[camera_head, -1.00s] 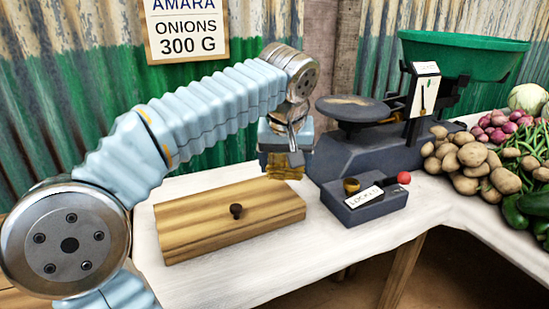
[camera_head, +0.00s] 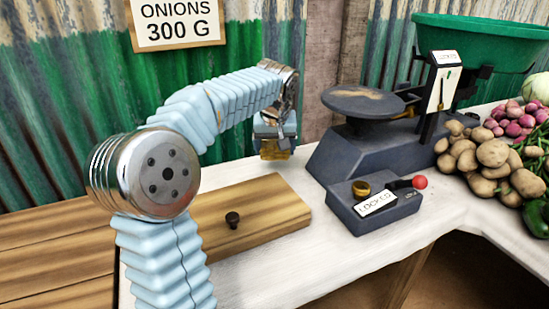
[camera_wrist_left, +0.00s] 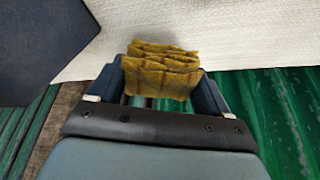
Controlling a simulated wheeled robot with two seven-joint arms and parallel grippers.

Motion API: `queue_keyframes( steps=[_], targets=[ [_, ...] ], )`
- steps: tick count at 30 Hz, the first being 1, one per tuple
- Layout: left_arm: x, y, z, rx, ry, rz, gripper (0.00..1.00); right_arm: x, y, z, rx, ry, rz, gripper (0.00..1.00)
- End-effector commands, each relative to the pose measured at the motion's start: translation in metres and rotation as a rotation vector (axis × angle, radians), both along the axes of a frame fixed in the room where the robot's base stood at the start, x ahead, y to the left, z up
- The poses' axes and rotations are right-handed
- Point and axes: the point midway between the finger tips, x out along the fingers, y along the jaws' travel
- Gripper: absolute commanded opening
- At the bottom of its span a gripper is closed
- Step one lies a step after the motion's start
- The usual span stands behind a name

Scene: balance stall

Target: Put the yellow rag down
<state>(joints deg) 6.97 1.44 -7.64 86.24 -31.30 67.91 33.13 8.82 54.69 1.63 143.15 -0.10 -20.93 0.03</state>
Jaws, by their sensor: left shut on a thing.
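My left gripper (camera_head: 275,146) is shut on the yellow rag, at the back of the white table, left of the scale. The folded yellow rag (camera_wrist_left: 160,72) shows between the two fingers in the left wrist view. In the head view only a small part of the rag (camera_head: 274,154) shows below the gripper. I cannot tell whether the rag touches the table. My right gripper is not in view.
A wooden board with a dark knob (camera_head: 255,210) lies on the white table (camera_head: 300,262). A dark scale (camera_head: 345,155) and a box labelled LOCKED (camera_head: 378,215) stand right of it. Potatoes (camera_head: 478,160) and onions (camera_head: 520,118) are piled at the right. A sign (camera_head: 178,22) hangs behind.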

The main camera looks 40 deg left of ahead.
Motion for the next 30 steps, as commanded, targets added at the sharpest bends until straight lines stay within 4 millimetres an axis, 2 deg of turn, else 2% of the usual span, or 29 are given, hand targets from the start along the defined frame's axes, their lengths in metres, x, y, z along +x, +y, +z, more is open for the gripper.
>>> queue_keyframes(
  steps=[5, 10, 19, 29, 30],
  targets=[
    [0.008, 0.01, -0.016, 0.0, 0.003, 0.002, 0.54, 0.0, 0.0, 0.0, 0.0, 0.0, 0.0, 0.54],
    [0.007, 0.008, -0.041, 0.0, 0.002, -0.001, 0.54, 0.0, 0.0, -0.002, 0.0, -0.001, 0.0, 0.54],
    [0.008, 0.008, -0.044, 0.0, 0.0, 0.0, 0.54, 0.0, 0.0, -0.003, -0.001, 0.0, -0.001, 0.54],
    [0.007, 0.008, -0.056, -0.001, 0.003, -0.001, 0.54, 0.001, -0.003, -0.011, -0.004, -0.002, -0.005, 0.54],
    [0.007, 0.008, -0.055, -0.001, 0.004, 0.0, 0.84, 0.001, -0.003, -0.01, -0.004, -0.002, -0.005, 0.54]
  ],
)
